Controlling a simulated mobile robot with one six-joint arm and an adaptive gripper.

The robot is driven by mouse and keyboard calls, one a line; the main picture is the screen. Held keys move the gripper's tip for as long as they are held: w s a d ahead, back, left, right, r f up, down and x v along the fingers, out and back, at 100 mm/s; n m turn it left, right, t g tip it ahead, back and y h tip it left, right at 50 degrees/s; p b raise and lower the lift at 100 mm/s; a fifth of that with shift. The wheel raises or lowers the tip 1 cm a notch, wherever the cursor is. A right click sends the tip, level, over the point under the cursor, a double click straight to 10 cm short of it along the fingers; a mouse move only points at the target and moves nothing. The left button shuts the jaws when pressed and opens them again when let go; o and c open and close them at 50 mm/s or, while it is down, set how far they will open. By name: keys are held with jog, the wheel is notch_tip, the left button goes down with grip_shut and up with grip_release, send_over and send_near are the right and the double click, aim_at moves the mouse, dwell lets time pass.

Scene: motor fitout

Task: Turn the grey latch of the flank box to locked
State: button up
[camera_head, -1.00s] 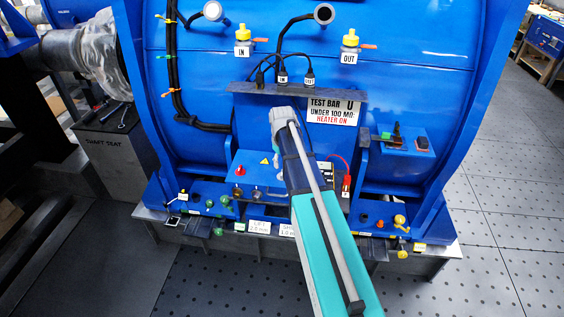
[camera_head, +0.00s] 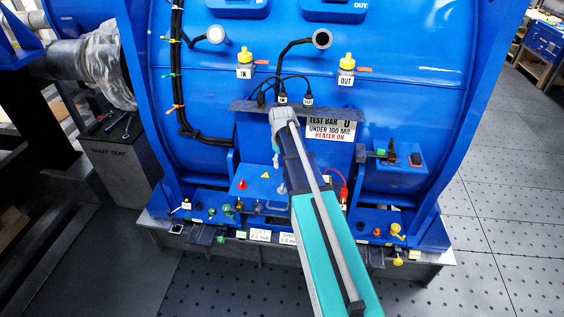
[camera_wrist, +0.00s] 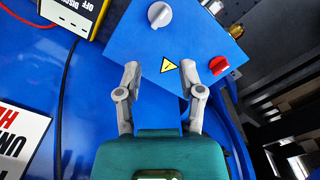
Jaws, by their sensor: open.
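The flank box seems to be the blue box (camera_head: 256,186) low on the motor's front, with a yellow warning triangle and a red knob (camera_head: 242,184). In the wrist view the box (camera_wrist: 190,35) lies ahead of my gripper (camera_wrist: 160,69). Its round grey latch (camera_wrist: 159,14), with a pale ridge across it, is near the top edge, beyond the fingertips and apart from them. The red knob (camera_wrist: 219,65) is to the right. My gripper is open and empty, its fingers either side of the triangle. In the head view my arm hides part of the box.
A yellow and black box (camera_wrist: 75,12) with lettering is at the wrist view's upper left, beside a dark cable. A white test-bar sign (camera_head: 331,129) hangs above right of the box. Small plugs and caps line the ledge below. Floor (camera_head: 500,250) is clear at right.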

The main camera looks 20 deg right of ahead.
jog(key=s+a+f+m+b, duration=0.1)
jog(key=s+a+f+b, duration=0.5)
jog(key=s+f+b, duration=0.3)
jog(key=s+a+f+m+b, duration=0.1)
jog(key=s+a+f+b, duration=0.5)
jog(key=s+f+b, duration=0.3)
jog(key=shift+s+a+f+b, duration=0.15)
jog(key=shift+a+f+b, duration=0.25)
jog(key=shift+f+b, duration=1.45)
jog(key=shift+r, duration=0.25)
notch_tip(320, 180, up, 8)
jog(key=p, duration=0.7)
jog(key=shift+f, duration=0.25)
dwell(0.7)
